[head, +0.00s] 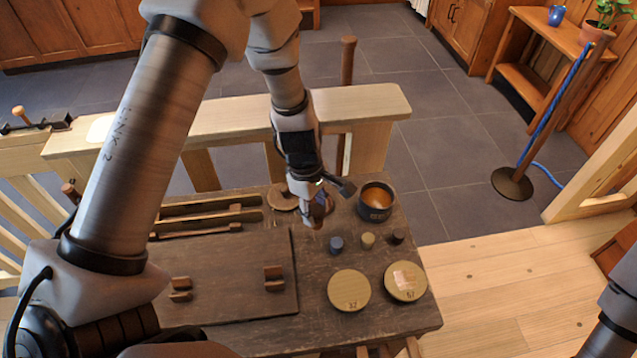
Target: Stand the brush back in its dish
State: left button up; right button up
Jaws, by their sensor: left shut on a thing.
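My left gripper (318,212) is over the back of the dark wooden bench and is shut on a small brown thing, most likely the brush. The fingers hide most of it, so its shape and tilt cannot be told. A low round brown piece (281,198), possibly the dish, lies just left of the gripper and is partly covered by it. A dark round pot (376,204) with an orange inside and pale lettering stands to the right of the gripper, apart from it. My right gripper is out of view; only part of my right arm shows at the lower right edge.
Three small pegs, blue-grey (336,244), tan (367,240) and dark (398,236), stand in front of the pot. Two round numbered discs (349,290) (405,281) lie nearer. A dark board (230,275) with wooden blocks and several long slats (208,213) fill the left.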

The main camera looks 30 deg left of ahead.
pick_arm(q)
jog(key=w+a, duration=0.1)
jog(key=w, duration=0.1)
jog(key=w+a+p, duration=0.1)
jog(key=w, duration=0.2)
jog(key=w+a, duration=0.1)
jog(key=w, duration=0.1)
jog(key=shift+w+a+f+p, duration=0.1)
jog(key=shift+w+f+p, duration=0.2)
jog(key=shift+w+p, duration=0.1)
jog(key=f, duration=0.3)
jog(key=shift+w+a+f+p, duration=0.1)
jog(key=shift+w+f+p, duration=0.15)
jog(key=shift+f+p, duration=0.1)
jog(key=shift+s+f, duration=0.1)
jog(key=shift+f, duration=0.05)
jog(key=o, duration=1)
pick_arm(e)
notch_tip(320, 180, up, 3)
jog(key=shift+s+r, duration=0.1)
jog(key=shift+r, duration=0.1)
pick_arm(q)
jog(key=shift+r, duration=0.35)
notch_tip(320, 180, up, 12)
jog(key=a+b, duration=0.1)
jog(key=shift+w+a+f+b, duration=0.2)
jog(key=shift+a+b, duration=0.15)
jog(key=shift+a, duration=0.05)
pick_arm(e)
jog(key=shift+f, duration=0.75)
